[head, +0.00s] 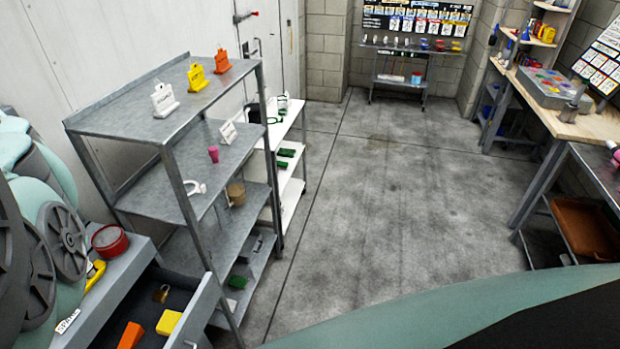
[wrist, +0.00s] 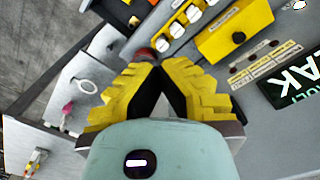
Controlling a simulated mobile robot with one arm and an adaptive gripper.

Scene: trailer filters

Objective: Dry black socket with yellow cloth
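My gripper (wrist: 158,66) shows in the wrist view with yellow, ridged fingers. Their tips come together, and I see nothing held between them. In the head view, a yellow block-like item (head: 168,322) lies in the open grey drawer at the lower left; I cannot tell whether it is a cloth. I cannot pick out a black socket in either view. A yellow box with a dark round spot (wrist: 235,36) is beyond the right finger in the wrist view. A red round thing (wrist: 146,54) lies just past the fingertips.
The open drawer (head: 207,300) also holds a padlock (head: 161,293) and an orange item (head: 130,335). A red tin (head: 110,241) stands above it. A grey shelf unit (head: 115,100) stands beside it. A workbench (head: 560,127) is at the right. The middle floor (head: 370,190) is clear.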

